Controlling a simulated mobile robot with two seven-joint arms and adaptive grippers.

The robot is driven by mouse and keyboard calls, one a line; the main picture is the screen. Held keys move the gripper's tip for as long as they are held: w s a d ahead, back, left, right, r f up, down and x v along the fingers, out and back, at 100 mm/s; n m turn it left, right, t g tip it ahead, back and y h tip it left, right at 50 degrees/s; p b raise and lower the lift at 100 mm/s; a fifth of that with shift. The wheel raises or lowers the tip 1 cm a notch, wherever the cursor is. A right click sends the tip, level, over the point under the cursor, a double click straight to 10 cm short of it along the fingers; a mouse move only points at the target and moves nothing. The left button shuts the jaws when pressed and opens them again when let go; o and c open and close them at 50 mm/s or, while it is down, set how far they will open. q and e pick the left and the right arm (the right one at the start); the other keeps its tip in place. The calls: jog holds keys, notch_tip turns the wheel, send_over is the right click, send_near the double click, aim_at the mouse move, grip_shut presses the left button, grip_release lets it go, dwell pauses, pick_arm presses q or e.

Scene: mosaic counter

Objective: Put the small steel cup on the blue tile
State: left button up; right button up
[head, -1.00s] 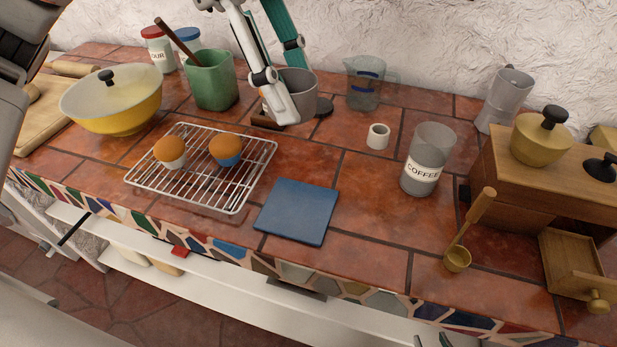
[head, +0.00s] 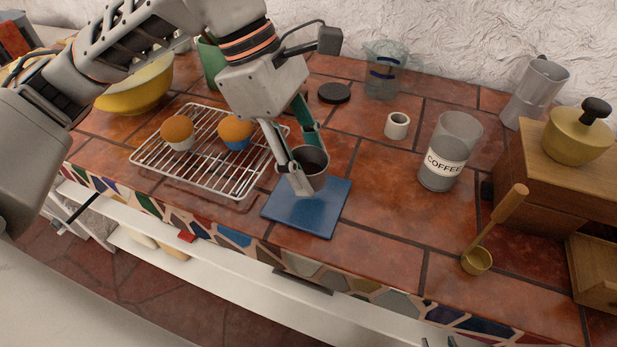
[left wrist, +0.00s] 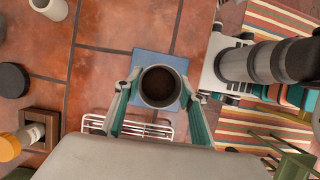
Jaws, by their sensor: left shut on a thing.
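The small steel cup (head: 317,166) is grey and upright, with a dark inside. My left gripper (head: 302,165) is shut on it, with one finger on each side. The blue tile (head: 303,212) lies flat on the counter, and the cup is over its far part. In the left wrist view the cup (left wrist: 160,88) is between the fingers (left wrist: 159,92), with the blue tile (left wrist: 150,57) behind it. I cannot tell if the cup's base touches the tile.
A wire rack (head: 222,180) with two muffins is left of the tile. A white cup (head: 397,125), a coffee jar (head: 444,158) and a brass scoop (head: 478,261) are to the right. A black disc (head: 334,92) lies behind. The counter's front edge is close to the tile.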

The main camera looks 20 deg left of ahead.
aim_at(308, 170)
pick_arm(q)
jog(key=shift+f+b, duration=0.3)
jog(key=shift+f, duration=1.75)
jog(key=shift+f, duration=0.15)
jog(key=o, duration=1.1)
